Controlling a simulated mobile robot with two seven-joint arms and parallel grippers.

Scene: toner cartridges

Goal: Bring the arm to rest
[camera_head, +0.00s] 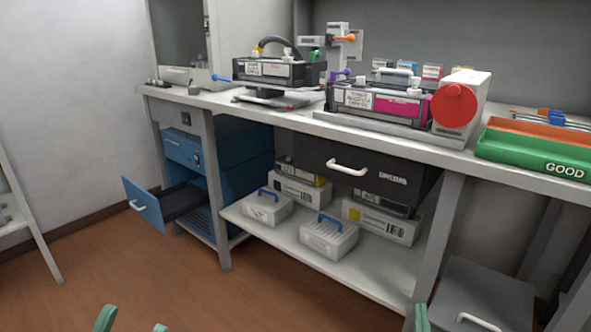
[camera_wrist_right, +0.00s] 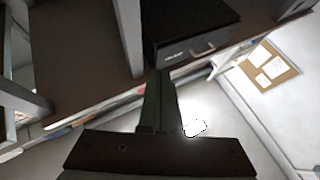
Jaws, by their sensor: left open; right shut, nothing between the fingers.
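My left gripper (camera_head: 132,322) shows at the bottom edge of the head view, left of centre. Its two green fingertips stand apart with nothing between them. My right gripper (camera_head: 421,318) shows as a green tip at the bottom edge, right of centre. In the right wrist view my right gripper (camera_wrist_right: 160,90) has its green fingers together, and no object is held. Both grippers are low in front of the workbench (camera_head: 225,106) and apart from it. The rest of both arms is out of view in the head camera.
A blue drawer (camera_head: 146,202) stands open at the left. A black drawer (camera_head: 320,160) hangs under the bench; boxes fill the lower shelf (camera_head: 370,270). A grey cabinet (camera_head: 490,295) stands at lower right. On top are a magenta toner cartridge (camera_head: 405,106) and a green tray (camera_head: 530,152).

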